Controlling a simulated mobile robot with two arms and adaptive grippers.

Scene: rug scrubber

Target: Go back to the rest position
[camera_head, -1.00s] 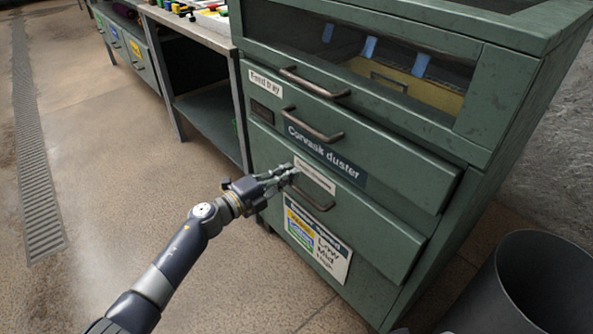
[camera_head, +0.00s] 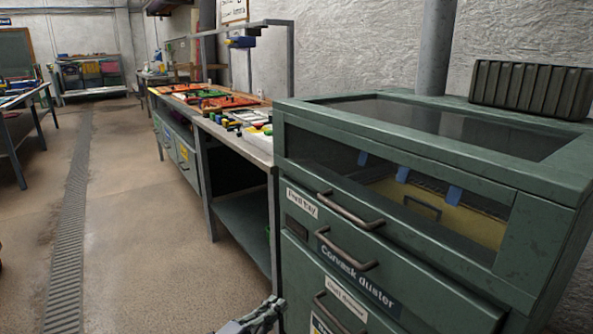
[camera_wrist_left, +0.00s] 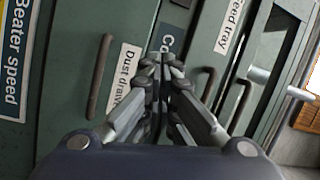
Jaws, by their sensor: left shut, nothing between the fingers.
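My left gripper (camera_head: 268,311) is at the bottom edge of the head view, in front of the green Corvask duster cabinet (camera_head: 468,165). It is left of the lower drawer handle (camera_head: 338,312) in the picture. In the left wrist view its fingers (camera_wrist_left: 162,62) are closed together with nothing between them. The "Dust drawer" label (camera_wrist_left: 122,75) and a drawer handle (camera_wrist_left: 98,78) lie beyond the fingers, apart from them. The drawer fronts look closed. My right gripper is in neither view.
A workbench (camera_head: 262,153) with coloured parts stands left of the cabinet. Another table (camera_head: 22,100) is at far left. Open floor (camera_head: 135,215) with a drain grate (camera_head: 72,235) lies between them.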

